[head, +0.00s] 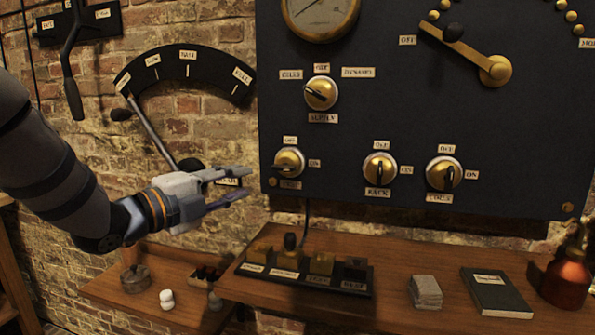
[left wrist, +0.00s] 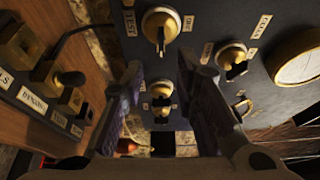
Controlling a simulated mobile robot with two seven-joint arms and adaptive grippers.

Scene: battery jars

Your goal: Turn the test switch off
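The test switch (head: 289,162) is a brass knob with a dark lever at the lower left of the dark panel (head: 400,110). It has a label above, an ON label at right and a TEST label below, partly dim. Its lever seems to lie toward the ON side. It also shows at the top middle of the left wrist view (left wrist: 160,24). My left gripper (head: 246,184) is open and empty, just left of the switch and slightly lower, apart from it. In the left wrist view its fingers (left wrist: 157,82) stand wide apart. My right gripper is not in view.
A long lever (head: 150,130) on a dial is behind my arm. Below, a wooden shelf (head: 390,295) carries a terminal block (head: 300,275), a book and a red bottle.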

